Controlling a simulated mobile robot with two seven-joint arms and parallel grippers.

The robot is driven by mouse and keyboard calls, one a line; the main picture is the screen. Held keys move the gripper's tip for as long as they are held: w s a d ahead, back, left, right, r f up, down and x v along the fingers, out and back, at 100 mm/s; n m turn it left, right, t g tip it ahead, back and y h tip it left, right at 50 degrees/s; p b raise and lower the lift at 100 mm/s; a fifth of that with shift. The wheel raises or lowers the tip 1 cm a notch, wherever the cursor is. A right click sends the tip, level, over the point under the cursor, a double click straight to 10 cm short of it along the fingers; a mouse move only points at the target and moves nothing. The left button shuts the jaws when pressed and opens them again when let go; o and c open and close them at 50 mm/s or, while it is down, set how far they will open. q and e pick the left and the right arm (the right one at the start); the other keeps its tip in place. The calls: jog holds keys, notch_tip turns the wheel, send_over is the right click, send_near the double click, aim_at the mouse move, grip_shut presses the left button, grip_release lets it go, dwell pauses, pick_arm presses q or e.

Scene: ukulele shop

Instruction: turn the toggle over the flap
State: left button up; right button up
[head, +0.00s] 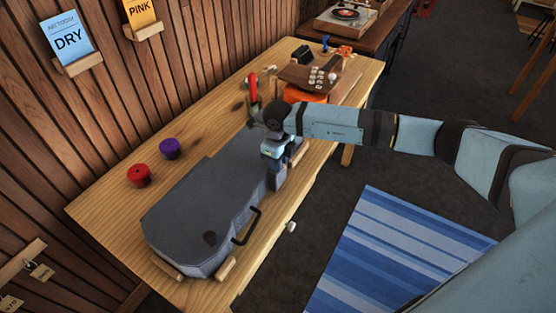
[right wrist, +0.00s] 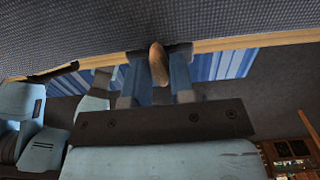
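A dark grey instrument case (head: 205,205) lies shut on the wooden table, with a black handle on its near side. My right gripper (head: 273,185) points down at the case's near side, toward its far end. In the right wrist view, a small brown wooden toggle (right wrist: 158,64) stands between the fingertips of my right gripper (right wrist: 160,58). The dark pads appear to meet it on both sides. The case's grey side (right wrist: 170,22) fills the top of that view. I cannot make out the flap clearly. My left gripper is not in view.
Red (head: 138,175) and purple (head: 169,149) round items stand on the table (head: 105,205) behind the case. A wooden board (head: 310,77) with small pale pieces lies at the far end. A blue striped rug (head: 390,255) covers the floor at right.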

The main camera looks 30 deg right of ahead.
jog(key=o, duration=0.3)
jog(key=shift+r, duration=0.15)
jog(key=shift+r+b, duration=0.7)
jog(key=shift+r, duration=6.15)
